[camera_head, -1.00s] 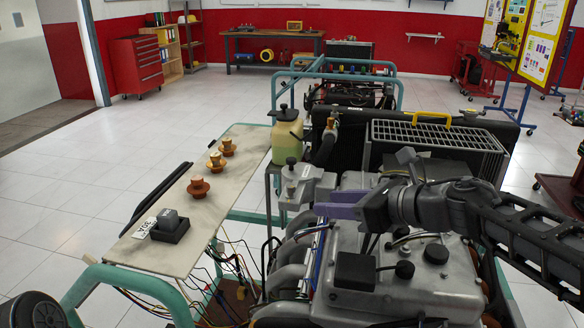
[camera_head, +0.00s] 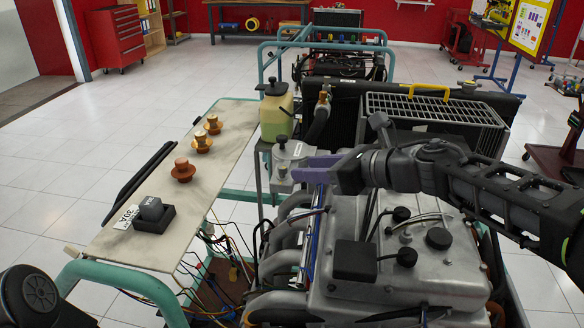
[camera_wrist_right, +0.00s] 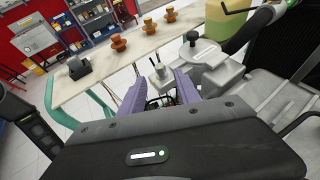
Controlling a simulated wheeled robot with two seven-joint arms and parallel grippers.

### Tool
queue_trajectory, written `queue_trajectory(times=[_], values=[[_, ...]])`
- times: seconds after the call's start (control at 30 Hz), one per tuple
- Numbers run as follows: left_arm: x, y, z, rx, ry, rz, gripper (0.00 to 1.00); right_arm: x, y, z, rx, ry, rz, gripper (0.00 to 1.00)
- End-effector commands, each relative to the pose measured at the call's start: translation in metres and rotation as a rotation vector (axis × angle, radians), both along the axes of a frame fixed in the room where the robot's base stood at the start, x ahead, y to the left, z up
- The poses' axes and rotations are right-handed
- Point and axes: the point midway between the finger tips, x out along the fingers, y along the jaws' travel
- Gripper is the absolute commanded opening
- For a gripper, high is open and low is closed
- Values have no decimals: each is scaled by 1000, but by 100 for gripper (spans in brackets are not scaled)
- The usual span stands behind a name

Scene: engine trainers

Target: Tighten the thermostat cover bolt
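The grey thermostat housing with its round-topped cover (camera_head: 288,155) stands at the front of the engine, below the yellow-green bottle. It also shows in the right wrist view (camera_wrist_right: 205,60). A small upright bolt-like part (camera_wrist_right: 160,72) shows beside it, in line with the gap between my fingers; I cannot tell how far it is turned in. My right gripper (camera_head: 300,169) has purple fingers, spread apart and empty in the wrist view (camera_wrist_right: 160,88), close to the housing. In the head view the fingers partly hide the housing's lower part.
A pale bench (camera_head: 107,240) at left holds several orange-brown parts (camera_head: 183,170) and a dark block (camera_head: 153,212). The bottle (camera_head: 277,112) and a hose (camera_head: 318,122) stand behind the housing. The engine cover (camera_head: 440,275) lies below my right arm.

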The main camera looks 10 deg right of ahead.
Motion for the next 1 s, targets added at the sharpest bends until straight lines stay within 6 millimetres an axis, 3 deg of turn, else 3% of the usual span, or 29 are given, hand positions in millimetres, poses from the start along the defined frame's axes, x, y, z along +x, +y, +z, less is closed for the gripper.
queue_trajectory(times=[0.3,0.67,1.0], values=[[0,0,-1,0,0,0,39,33,28,-19,-1,1,2,39],[0,0,-2,0,0,0,39,39,32,-21,-1,-1,0,39],[0,0,-2,0,0,0,39,39,32,-21,0,0,0,13]])
